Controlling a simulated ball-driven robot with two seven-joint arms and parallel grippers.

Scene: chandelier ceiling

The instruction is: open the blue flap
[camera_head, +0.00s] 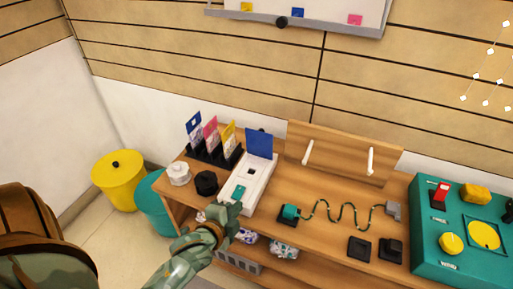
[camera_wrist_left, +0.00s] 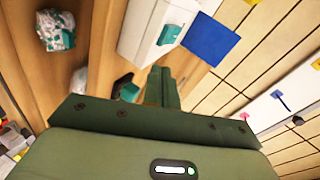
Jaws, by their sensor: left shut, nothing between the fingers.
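The blue flap (camera_head: 259,143) stands raised at the back end of a white box (camera_head: 262,180) on the wooden bench. A small dark opening and a teal piece (camera_head: 238,190) show on the box top. My left gripper (camera_head: 234,207) is shut and empty at the box's front end; I cannot tell whether it touches the box. In the left wrist view, the blue flap (camera_wrist_left: 210,38) and the white box (camera_wrist_left: 138,30) with its teal piece (camera_wrist_left: 169,35) lie beyond the shut fingers (camera_wrist_left: 160,85). My right gripper is not in view.
On the wooden bench (camera_head: 310,235), a black rack (camera_head: 214,153) with coloured cards and white and black knobs (camera_head: 206,183) stand left of the box. A wavy wire (camera_head: 345,214) and a teal panel (camera_head: 460,262) are to the right. Yellow (camera_head: 119,182) and teal bins stand on the floor.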

